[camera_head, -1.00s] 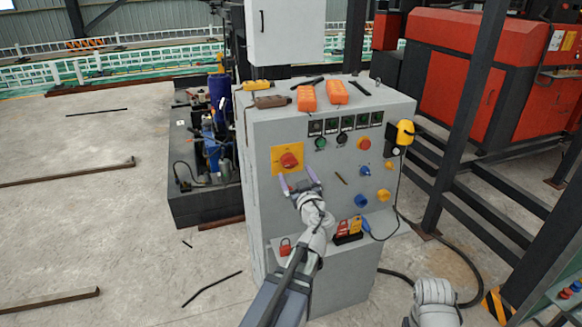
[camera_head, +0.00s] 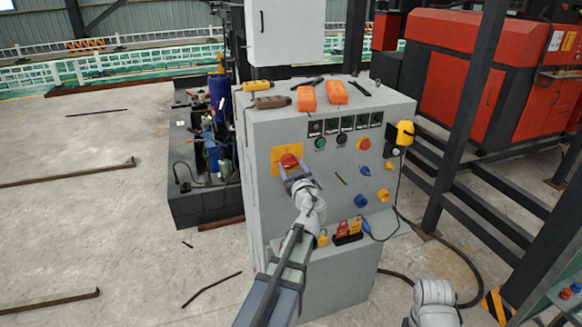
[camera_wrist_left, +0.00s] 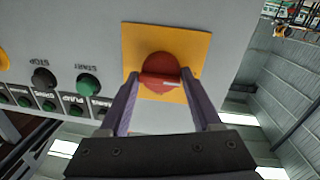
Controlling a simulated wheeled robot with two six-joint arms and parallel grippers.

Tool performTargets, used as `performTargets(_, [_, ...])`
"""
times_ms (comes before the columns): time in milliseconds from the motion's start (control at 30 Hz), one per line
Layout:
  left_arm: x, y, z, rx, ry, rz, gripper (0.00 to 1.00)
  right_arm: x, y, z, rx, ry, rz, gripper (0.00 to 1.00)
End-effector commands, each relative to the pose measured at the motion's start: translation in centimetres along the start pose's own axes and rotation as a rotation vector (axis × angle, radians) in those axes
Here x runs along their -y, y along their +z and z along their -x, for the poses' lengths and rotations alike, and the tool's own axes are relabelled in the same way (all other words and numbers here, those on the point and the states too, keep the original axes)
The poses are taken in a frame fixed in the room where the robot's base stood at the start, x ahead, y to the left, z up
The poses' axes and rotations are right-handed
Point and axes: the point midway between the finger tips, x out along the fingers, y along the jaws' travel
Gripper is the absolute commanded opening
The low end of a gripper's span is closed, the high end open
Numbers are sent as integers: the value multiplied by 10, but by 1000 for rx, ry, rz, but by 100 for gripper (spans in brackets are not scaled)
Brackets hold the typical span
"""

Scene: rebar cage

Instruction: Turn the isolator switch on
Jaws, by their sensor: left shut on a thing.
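The isolator switch (camera_head: 289,159) is a red rotary knob on a yellow square plate (camera_head: 277,166), at the upper left of the grey cabinet's front. My left gripper (camera_head: 293,172) is at the knob, reaching up from below. In the left wrist view, the red knob (camera_wrist_left: 160,66) sits between the two purple-grey fingers (camera_wrist_left: 160,78), which are shut on its sides. Its raised grip bar lies roughly level in that view, with a pale mark toward the right. The gripper hides the lower part of the knob in the head view.
Coloured buttons and blue and yellow knobs (camera_head: 361,201) fill the panel to the right. A yellow pendant (camera_head: 404,133) hangs at the cabinet's right edge. Orange boxes (camera_head: 307,99) lie on top. Red and yellow items (camera_head: 348,228) sit on the lower ledge, close to my left arm.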

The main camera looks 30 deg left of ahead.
Motion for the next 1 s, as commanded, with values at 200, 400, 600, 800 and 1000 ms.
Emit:
performTargets(200, [1, 0, 0, 0, -3, 0, 31, 0, 0, 0, 0, 0, 0, 0])
performTargets(400, [2, 0, 0, 0, -3, 0, 9, 0, 0, 0, 0, 0, 0, 0])
performTargets(600, [2, 0, 0, 1, -4, -17, 9, 0, 0, 0, 0, 0, 0, 0])
performTargets(800, [2, -1, 0, 8, -6, -102, 9, 0, 0, 3, 0, 0, 0, 0])
performTargets(1000, [1, -2, 0, 21, -9, -265, 9, -1, 0, 6, 0, 0, 0, 0])
